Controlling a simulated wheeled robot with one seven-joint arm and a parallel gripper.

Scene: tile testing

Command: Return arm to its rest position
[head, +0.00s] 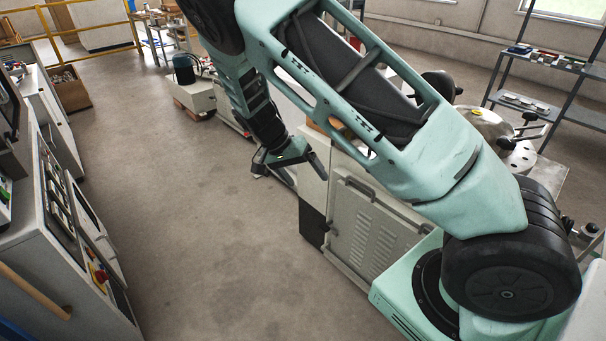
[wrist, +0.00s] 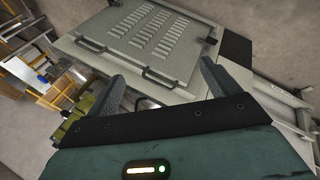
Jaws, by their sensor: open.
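My gripper (head: 285,160) hangs at the end of my bent teal arm, near the middle of the head view. Its fingers are spread and nothing shows between them. In the wrist view, the two dark fingers of my gripper (wrist: 160,85) stand wide apart. Beyond them is a grey cabinet with a louvred panel (wrist: 135,35) and dark handles. The same louvred cabinet (head: 365,228) shows in the head view, just right of and below my gripper. My arm hides part of the machine behind it.
A grey control console (head: 60,230) with a red knob stands at the left. Open concrete floor (head: 210,220) lies between it and the cabinet. A shelf rack (head: 560,65) stands at the back right. A yellow railing (head: 90,28) is at the back left.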

